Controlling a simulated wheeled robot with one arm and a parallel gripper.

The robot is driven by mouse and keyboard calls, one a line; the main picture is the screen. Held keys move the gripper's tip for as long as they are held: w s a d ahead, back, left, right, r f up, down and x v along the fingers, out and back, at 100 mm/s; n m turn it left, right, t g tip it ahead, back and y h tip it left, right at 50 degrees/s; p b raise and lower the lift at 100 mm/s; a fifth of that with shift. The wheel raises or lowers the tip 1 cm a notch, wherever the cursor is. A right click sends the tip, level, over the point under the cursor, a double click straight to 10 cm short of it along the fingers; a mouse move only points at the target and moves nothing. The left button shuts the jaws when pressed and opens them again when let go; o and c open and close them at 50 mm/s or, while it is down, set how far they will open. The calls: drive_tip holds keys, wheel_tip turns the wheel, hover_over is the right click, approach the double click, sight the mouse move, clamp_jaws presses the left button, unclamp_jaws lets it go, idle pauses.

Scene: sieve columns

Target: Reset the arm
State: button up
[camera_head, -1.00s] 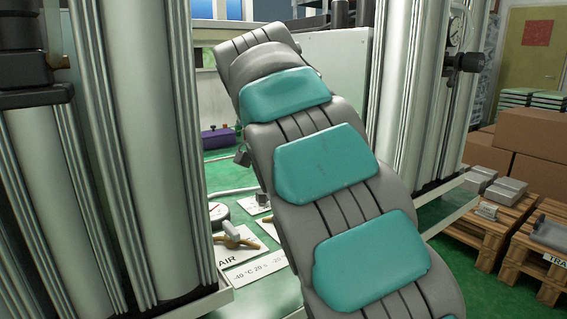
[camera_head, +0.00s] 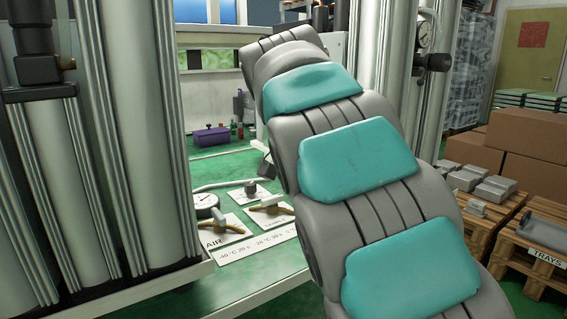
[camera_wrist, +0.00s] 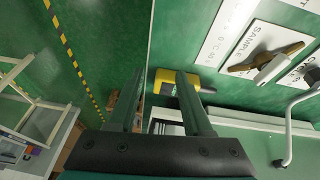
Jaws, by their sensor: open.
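My arm fills the middle of the head view, grey with teal pads, and hides my gripper there. In the wrist view my gripper (camera_wrist: 160,78) is open, its two dark green fingers apart. No object is held between them. Beyond the fingertips shows a yellow and dark object (camera_wrist: 176,82), apparently further off than the fingers. A brass valve lever (camera_wrist: 266,60) on a plate marked SAMPLE is to the right of the fingers.
Tall metal columns (camera_head: 130,130) stand left of my arm, with more behind it to the right. A green bench (camera_head: 225,175) holds a gauge (camera_head: 205,205), labelled valves (camera_head: 268,205) and a purple box (camera_head: 210,136). Pallets (camera_head: 480,220) and cardboard boxes (camera_head: 535,150) stand at right.

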drive_tip(key=s+d+f+n+g+y, duration=0.1)
drive_tip(key=s+d+f+n, duration=0.2)
drive_tip(key=s+d+f, duration=0.55)
drive_tip(key=s+d+f+n+g+y, duration=0.15)
drive_tip(key=s+f+n, duration=0.3)
drive_tip(key=s, duration=0.85)
drive_tip(key=s+a+f+n+g+y, duration=0.1)
drive_tip(key=s+a+f+n, duration=0.1)
drive_tip(key=s+f, duration=0.7)
drive_tip(key=s+n, duration=0.1)
drive_tip(key=s, duration=0.2)
drive_tip(key=shift+s+f, duration=0.3)
drive_tip(key=shift+s, duration=0.05)
